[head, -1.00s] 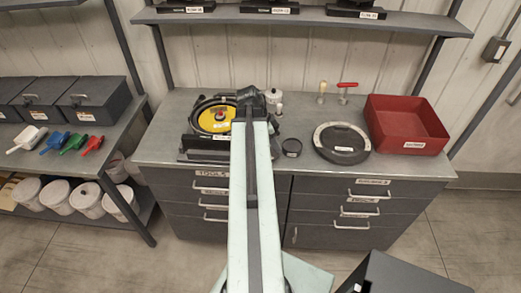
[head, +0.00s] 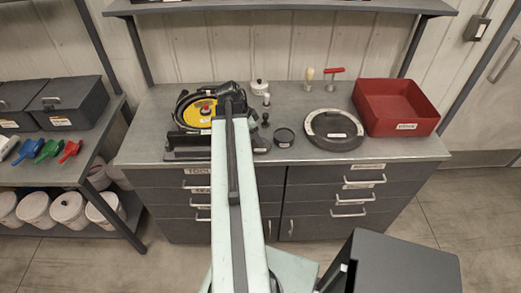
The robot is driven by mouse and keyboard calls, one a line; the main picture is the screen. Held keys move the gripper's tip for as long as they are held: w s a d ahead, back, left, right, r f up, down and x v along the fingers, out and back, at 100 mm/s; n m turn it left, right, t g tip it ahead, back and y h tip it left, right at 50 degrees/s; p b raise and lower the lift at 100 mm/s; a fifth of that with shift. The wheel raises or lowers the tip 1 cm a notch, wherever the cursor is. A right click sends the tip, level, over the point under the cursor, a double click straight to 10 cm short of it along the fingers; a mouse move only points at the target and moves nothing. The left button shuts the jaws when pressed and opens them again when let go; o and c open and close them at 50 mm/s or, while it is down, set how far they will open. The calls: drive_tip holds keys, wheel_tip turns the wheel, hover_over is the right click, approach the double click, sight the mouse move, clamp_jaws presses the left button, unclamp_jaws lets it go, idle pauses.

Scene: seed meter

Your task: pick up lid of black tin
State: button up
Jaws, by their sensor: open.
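A small round black tin (head: 284,138) stands on the grey bench top, right of the end of my arm. Its top looks flat and dark; I cannot tell the lid from the body at this size. My gripper (head: 257,136) is at the far end of my pale arm, over the bench and left of the tin. It is open, and I see nothing held in it. The arm hides part of the bench, and the fingers are hard to make out against dark parts behind them.
A yellow disc (head: 199,112) in a dark device stands left of my arm. A large dark round plate with a pale rim (head: 313,124) and a red bin (head: 402,105) stand to the right.

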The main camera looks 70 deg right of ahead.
drive_tip(key=b+x, duration=0.2)
drive_tip(key=x, duration=0.1)
drive_tip(key=shift+w+f, duration=0.15)
drive_tip(key=shift+f, duration=0.1)
drive_tip(key=shift+r, duration=0.2)
clamp_jaws()
